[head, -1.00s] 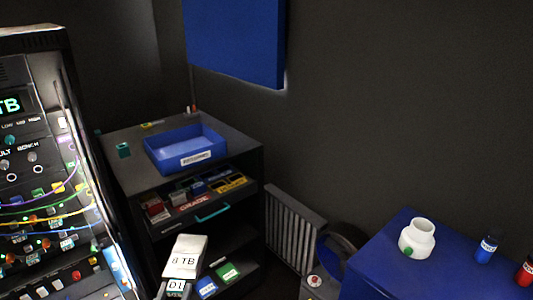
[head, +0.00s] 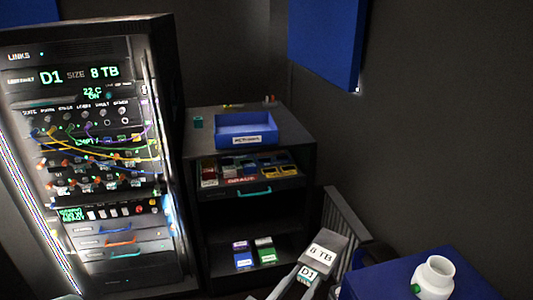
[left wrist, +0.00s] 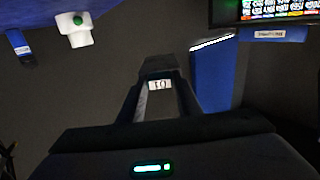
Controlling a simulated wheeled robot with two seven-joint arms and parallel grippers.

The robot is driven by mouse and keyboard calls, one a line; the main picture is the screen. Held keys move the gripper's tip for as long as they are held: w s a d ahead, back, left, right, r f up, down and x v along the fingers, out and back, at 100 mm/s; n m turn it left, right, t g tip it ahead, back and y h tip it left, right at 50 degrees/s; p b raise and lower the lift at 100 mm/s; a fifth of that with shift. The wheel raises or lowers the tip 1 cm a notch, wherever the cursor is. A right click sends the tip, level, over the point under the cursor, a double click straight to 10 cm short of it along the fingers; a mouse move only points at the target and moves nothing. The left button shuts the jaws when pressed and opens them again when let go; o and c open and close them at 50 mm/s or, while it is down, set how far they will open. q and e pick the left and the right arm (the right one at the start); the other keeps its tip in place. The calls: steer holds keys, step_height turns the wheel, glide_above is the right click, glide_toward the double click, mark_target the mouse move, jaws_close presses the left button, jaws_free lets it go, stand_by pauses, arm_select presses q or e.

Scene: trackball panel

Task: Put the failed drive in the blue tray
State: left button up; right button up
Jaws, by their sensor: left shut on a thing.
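The drive (head: 323,247) is a grey-white block with labels reading "8 TB" and "D1". My left gripper (head: 307,278) is shut on its near end, low at the right of the cabinet in the head view. In the left wrist view the drive (left wrist: 158,84) sits between the fingertips, its D1 label upside down. The blue tray (head: 231,140) stands on the black cabinet, up and left of the drive, and apart from it. It has a white label in front, and no drive shows in it. My right gripper is not in view.
A lit rack (head: 90,150) stands left of the cabinet (head: 305,165); its screen reads "D1 SIZE 8 TB". An open drawer (head: 270,190) holds several small boxes. A radiator (head: 345,225) is behind the drive. A blue-topped table (head: 390,280) with a white jar (head: 434,278) is at bottom right.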

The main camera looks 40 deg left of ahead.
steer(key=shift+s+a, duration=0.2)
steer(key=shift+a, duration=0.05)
